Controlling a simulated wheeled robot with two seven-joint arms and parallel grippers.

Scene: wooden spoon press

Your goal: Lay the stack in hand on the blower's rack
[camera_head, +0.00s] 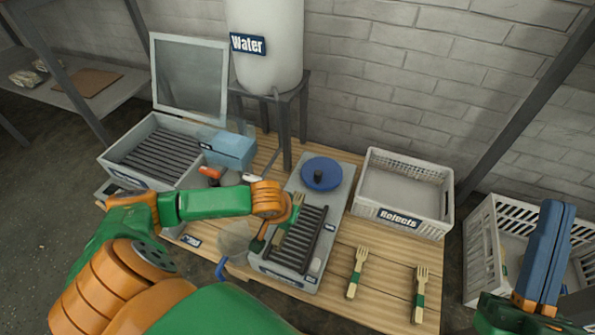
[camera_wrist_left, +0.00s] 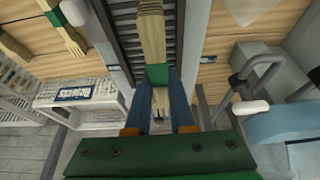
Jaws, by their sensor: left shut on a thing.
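My left gripper (camera_wrist_left: 157,82) is shut on a stack of wooden cutlery (camera_wrist_left: 151,35) with a green band round it. In the head view the stack (camera_head: 284,228) is beside the left edge of a dark slatted rack (camera_head: 308,238) on a grey unit with a blue round knob (camera_head: 321,174). In the left wrist view it overlaps the rack (camera_wrist_left: 172,45); I cannot tell whether they touch. My left wrist hides part of the stack and unit. My right gripper (camera_head: 553,210) is shut and empty at the far right.
Two green-banded wooden forks (camera_head: 357,272) (camera_head: 420,293) lie on the table (camera_head: 385,262), right of the unit. A crate labelled Rejects (camera_head: 405,222) stands behind them. A lidded grey box (camera_head: 125,171) with dark slats is at left. A water tank (camera_head: 265,60) stands behind.

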